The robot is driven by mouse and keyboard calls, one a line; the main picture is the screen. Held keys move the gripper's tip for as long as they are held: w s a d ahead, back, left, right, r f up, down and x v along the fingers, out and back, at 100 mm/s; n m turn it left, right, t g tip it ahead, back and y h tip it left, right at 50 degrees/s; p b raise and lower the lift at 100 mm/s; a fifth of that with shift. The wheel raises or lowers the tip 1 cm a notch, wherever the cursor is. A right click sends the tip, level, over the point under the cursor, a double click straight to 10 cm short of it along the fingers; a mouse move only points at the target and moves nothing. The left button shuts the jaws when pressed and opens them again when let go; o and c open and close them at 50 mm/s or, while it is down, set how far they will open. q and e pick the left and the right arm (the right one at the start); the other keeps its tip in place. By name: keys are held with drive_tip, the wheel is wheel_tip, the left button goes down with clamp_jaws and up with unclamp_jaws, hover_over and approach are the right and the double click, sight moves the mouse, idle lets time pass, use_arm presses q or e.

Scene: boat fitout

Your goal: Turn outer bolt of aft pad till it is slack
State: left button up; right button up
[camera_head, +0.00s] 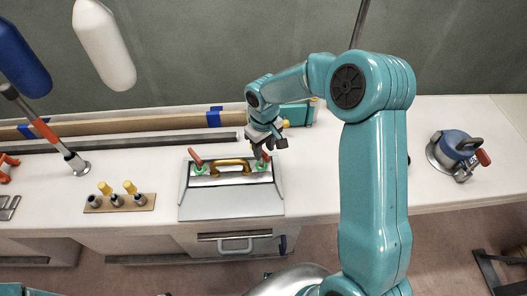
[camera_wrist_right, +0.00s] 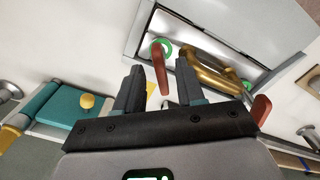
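A grey pad (camera_head: 230,203) with a brass handle (camera_head: 232,162) sits on the white counter. A red lever (camera_head: 195,157) on a green ring (camera_head: 200,169) stands at its left end. Another green ring (camera_head: 262,167) is at its right end, partly covered by my right gripper (camera_head: 263,152). In the right wrist view, my right gripper (camera_wrist_right: 158,70) is open, and a red lever (camera_wrist_right: 159,72) above a green ring (camera_wrist_right: 166,45) shows between its fingers. I cannot tell whether the fingers touch it. Which pad is aft is not marked. My left gripper is not in view.
Yellow-topped posts (camera_head: 130,188) stand on a wooden strip at left. An orange-gripped lever (camera_head: 45,131) leans behind them. A teal box (camera_head: 299,114) lies behind the pad. A blue-topped device (camera_head: 456,146) stands far right. White (camera_head: 103,43) and blue (camera_head: 20,60) fenders hang at the back.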

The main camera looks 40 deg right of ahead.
wheel_tip(320, 180, down, 3)
drive_tip(key=shift+s+r, duration=0.15)
clamp_jaws()
